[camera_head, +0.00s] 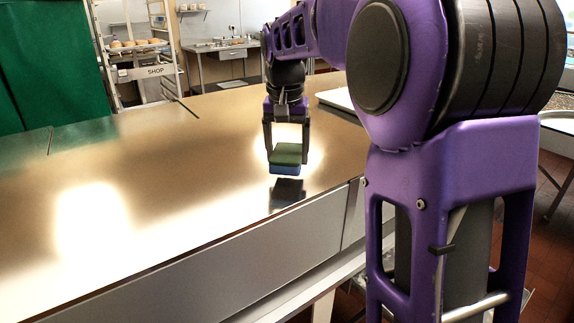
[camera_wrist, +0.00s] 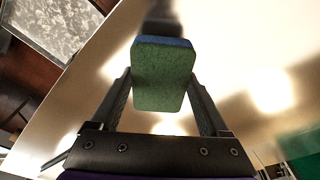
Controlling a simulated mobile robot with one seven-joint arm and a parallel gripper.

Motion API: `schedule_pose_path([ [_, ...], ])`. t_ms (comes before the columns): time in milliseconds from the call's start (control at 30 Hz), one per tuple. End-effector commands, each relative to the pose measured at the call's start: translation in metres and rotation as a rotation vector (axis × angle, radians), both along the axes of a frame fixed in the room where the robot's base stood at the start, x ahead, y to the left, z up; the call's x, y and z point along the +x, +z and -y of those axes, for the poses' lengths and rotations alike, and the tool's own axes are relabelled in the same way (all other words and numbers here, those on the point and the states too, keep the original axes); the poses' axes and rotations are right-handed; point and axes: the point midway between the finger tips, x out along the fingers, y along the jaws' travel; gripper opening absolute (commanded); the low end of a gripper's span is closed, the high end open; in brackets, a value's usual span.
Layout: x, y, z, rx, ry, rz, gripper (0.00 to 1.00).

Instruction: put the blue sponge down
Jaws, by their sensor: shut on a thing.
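The blue sponge (camera_head: 285,168) has a green upper layer and a blue lower layer. My gripper (camera_head: 287,148) is shut on it, with one finger on each side, and points down over the shiny table top (camera_head: 170,150). The sponge is held close above the table, near its front edge; its dark reflection shows just below it with a small gap. In the wrist view the green face of the sponge (camera_wrist: 163,80) fills the space between the two fingers, with a blue strip at its far edge.
The table is bare and reflective to the left of the sponge. A green curtain (camera_head: 50,65) and a shelf rack (camera_head: 140,50) stand behind.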

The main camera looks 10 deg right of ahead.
Motion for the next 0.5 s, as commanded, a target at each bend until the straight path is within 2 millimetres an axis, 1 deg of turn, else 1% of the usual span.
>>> schedule_pose_path([
  [33, -0.001, -0.009, 0.0, 0.0, 0.0, -0.004, 0.35],
  [100, -0.001, -0.02, 0.0, -0.001, 0.0, -0.004, 0.35],
  [167, -0.001, -0.026, 0.0, 0.0, 0.0, -0.002, 0.35],
  [500, 0.0, -0.03, 0.0, -0.001, 0.0, -0.001, 0.35],
])
